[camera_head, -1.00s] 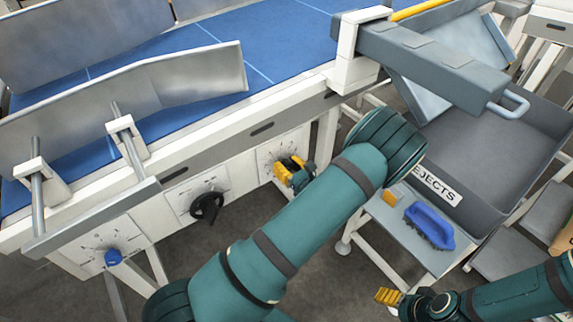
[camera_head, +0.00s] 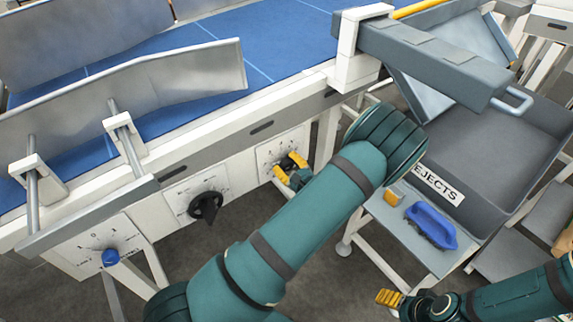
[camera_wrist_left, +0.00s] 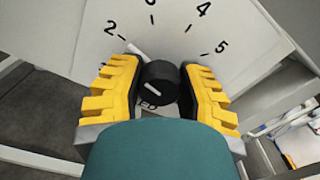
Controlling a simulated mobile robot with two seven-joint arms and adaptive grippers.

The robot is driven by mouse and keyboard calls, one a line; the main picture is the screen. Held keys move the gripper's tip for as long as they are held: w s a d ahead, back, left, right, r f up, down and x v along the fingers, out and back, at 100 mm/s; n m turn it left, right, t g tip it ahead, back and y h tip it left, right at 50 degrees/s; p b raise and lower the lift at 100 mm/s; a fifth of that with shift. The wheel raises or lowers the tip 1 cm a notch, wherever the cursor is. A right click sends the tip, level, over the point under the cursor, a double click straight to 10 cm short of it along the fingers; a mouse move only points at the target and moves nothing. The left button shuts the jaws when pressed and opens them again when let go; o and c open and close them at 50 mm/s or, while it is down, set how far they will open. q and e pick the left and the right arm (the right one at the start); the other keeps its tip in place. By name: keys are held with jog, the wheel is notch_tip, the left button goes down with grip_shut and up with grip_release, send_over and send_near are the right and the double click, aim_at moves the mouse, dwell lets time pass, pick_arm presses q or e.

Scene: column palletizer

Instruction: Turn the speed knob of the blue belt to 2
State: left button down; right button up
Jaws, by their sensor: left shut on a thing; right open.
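In the left wrist view a black knob (camera_wrist_left: 159,83) sits on a white dial plate (camera_wrist_left: 170,30) with the numerals 2, 3, 4 and 5. Its white pointer (camera_wrist_left: 136,51) runs up and left toward the tick beside the 2. My left gripper (camera_wrist_left: 157,92) is shut on this knob, one yellow finger on each side. In the head view my left gripper (camera_head: 290,170) is at the rightmost dial plate (camera_head: 267,155) under the blue belt (camera_head: 245,45), hiding the knob. My right gripper (camera_head: 388,298) is at the lower right, open and away from everything.
Another black knob (camera_head: 206,205) and a blue knob (camera_head: 110,257) sit on dial plates further left. A grey rejects bin (camera_head: 500,150) stands at the right. A blue brush-like object (camera_head: 432,226) lies on a small shelf (camera_head: 400,243) before it.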

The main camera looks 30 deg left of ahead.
pick_arm(q)
jog(key=shift+a+r, duration=0.1)
jog(key=shift+r, duration=0.05)
dwell(0.3)
jog(key=c, duration=0.5)
grip_release()
jog(key=v, duration=1.2)
